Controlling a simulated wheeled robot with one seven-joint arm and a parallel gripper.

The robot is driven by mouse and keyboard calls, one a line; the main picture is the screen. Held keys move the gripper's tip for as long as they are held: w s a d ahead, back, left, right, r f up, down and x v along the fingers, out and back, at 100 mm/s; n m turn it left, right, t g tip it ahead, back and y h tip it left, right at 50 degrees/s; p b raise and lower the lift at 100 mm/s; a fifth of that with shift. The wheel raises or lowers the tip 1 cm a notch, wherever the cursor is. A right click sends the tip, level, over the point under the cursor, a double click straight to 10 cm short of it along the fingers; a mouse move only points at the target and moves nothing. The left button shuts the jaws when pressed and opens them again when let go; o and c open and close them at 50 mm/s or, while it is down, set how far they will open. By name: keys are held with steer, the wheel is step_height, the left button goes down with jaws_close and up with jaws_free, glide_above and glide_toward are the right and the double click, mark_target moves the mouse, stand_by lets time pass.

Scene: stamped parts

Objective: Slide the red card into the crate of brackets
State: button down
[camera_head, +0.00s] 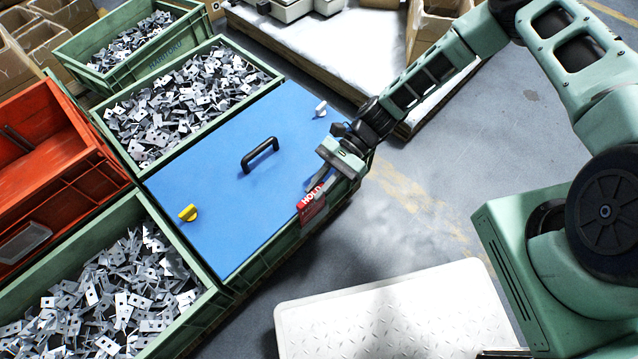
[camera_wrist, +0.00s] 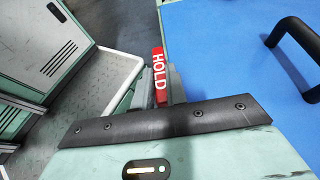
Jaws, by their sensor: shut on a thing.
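The red card (camera_head: 311,198) is marked HOLD in white. My gripper (camera_head: 320,188) is shut on it at the near right edge of the blue lid. The wrist view shows the red card (camera_wrist: 158,72) upright between the fingers (camera_wrist: 168,88), just left of the blue lid (camera_wrist: 225,60). The card's lower part hangs by the outer side of the green crate (camera_head: 262,268) under the lid; I cannot tell whether it touches a holder there. Open green crates of grey brackets stand behind (camera_head: 185,100) and in front left (camera_head: 110,290).
The blue lid (camera_head: 225,190) carries a black handle (camera_head: 260,155), a yellow knob (camera_head: 188,213) and a pale knob (camera_head: 320,108). Another bracket crate (camera_head: 130,40) is at the back left, a red bin (camera_head: 45,165) at left. A white plate (camera_head: 400,315) lies in front. Floor right of the lid is clear.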

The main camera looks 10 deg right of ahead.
steer(key=shift+f+b, duration=0.95)
steer(key=shift+f, duration=0.75)
steer(key=c, duration=1.3)
jaws_free()
steer(key=shift+c, duration=0.2)
steer(key=p+v, duration=0.4)
steer(key=v, duration=1.3)
steer(key=shift+w, duration=0.2)
steer(key=shift+d+r, duration=0.1)
